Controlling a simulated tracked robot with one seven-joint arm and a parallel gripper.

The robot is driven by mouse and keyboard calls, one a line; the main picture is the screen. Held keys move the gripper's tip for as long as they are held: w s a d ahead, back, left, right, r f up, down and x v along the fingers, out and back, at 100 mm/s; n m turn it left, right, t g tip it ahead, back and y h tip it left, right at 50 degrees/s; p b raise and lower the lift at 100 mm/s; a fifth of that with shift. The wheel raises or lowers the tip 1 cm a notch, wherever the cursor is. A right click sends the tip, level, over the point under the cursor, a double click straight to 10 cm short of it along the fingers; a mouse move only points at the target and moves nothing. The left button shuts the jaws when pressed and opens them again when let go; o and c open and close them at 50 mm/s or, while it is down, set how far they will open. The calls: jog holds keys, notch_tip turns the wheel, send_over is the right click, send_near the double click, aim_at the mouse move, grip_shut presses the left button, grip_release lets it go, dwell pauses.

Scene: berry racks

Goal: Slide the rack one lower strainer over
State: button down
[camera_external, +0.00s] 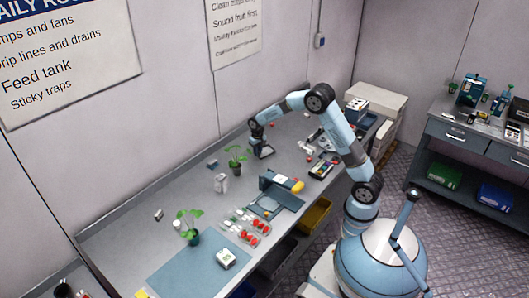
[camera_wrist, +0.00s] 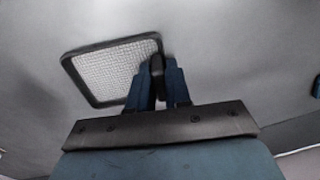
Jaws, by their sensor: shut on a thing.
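A strainer with a dark square frame and pale mesh (camera_wrist: 112,70) lies to the left of my fingers in the wrist view. It shows small near the back of the bench in the external view (camera_external: 266,152). My gripper (camera_wrist: 159,72) is shut on the dark piece at the right edge of the strainer's frame. In the external view my gripper (camera_external: 257,133) reaches down over the back of the bench. Whether the strainer touches the bench I cannot tell. Clear racks with red berries (camera_external: 247,228) sit at the front middle of the bench.
A potted plant (camera_external: 237,157) stands just left of the strainer, and another plant (camera_external: 191,226) farther left. Small items clutter the right. A blue mat (camera_external: 180,273) covers the near left.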

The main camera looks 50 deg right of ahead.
jog(key=shift+a, duration=4.6)
jog(key=c, duration=1)
grip_release()
notch_tip(320, 180, up, 14)
jog(key=shift+f, duration=0.2)
jog(key=shift+r, duration=0.1)
